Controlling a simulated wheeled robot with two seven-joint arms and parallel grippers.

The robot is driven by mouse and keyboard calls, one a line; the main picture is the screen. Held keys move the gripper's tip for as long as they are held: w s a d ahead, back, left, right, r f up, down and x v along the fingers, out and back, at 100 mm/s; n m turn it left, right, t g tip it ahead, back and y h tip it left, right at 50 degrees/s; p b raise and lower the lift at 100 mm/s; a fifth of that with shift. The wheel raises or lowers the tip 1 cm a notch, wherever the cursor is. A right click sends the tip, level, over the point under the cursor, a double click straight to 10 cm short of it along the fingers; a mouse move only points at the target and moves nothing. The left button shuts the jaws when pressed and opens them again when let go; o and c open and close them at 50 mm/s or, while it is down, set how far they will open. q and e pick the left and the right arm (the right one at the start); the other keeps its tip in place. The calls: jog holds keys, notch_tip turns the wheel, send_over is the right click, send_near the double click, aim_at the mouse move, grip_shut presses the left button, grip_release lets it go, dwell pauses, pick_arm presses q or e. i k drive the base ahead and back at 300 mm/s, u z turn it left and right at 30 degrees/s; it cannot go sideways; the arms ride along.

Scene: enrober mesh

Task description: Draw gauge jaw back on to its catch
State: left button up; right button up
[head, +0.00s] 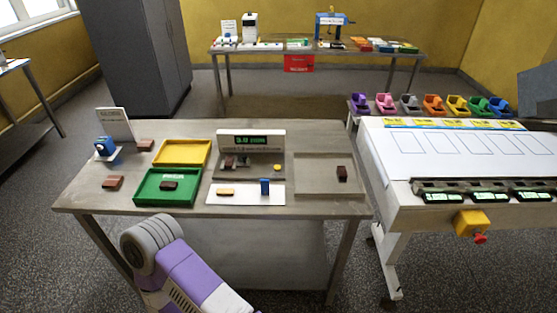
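A gauge with a dark-green digital display (251,142) stands at the back middle of the near table. On the grey plate in front of the display sit a small dark block (236,161) and a yellow round knob or button (277,167). A white plate (245,199) in front of it carries a tan bar (227,192) and an upright blue block (265,187). I cannot tell which part is the jaw, or where its catch is. A purple and white link of my arm shows at the bottom; neither gripper is in view.
The near table (110,185) also holds a yellow tray (181,153), a green tray (152,198) with a brown piece, a grey tray (313,186) with a brown piece, and a blue device (106,147). A white machine (480,160) stands close on the right.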

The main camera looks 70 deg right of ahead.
aim_at(243, 162)
jog(key=z, duration=2.6)
jog(key=k, duration=0.2)
jog(key=u, duration=0.7)
